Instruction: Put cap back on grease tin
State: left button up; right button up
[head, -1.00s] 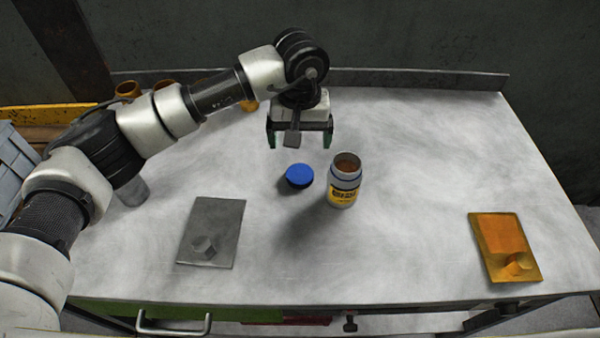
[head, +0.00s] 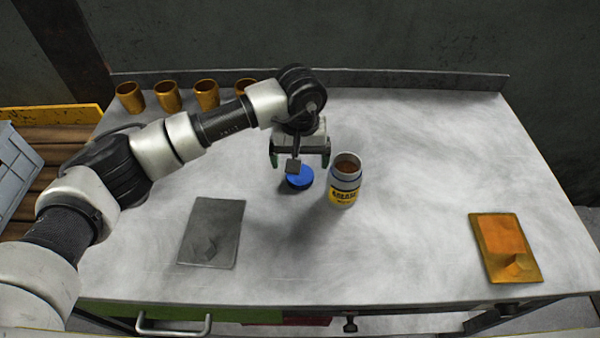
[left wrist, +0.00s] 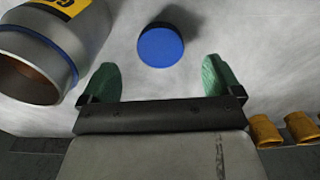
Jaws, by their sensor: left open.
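The grease tin (head: 345,181) stands upright and uncapped on the table, grey with a yellow label, its brown inside showing at the top. It also shows at the upper left of the left wrist view (left wrist: 66,22). The blue cap (head: 300,178) lies flat on the table just left of the tin, apart from it. My left gripper (head: 299,164) is open above the cap and hides part of it. In the left wrist view the cap (left wrist: 160,47) lies ahead of the two green fingertips (left wrist: 162,76), between their lines, with nothing held. My right gripper is not in view.
Several orange-brown cups (head: 168,97) stand along the back left edge. A grey plate with a small block (head: 212,225) lies front left, an orange plate (head: 505,240) front right.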

aim_at(300, 176)
pick_arm(q)
jog(key=shift+f, duration=2.7)
jog(key=c, duration=1)
notch_tip(300, 176, up, 10)
jog(key=shift+r+b, duration=0.1)
jog(key=shift+b, duration=0.2)
jog(key=shift+c, duration=0.2)
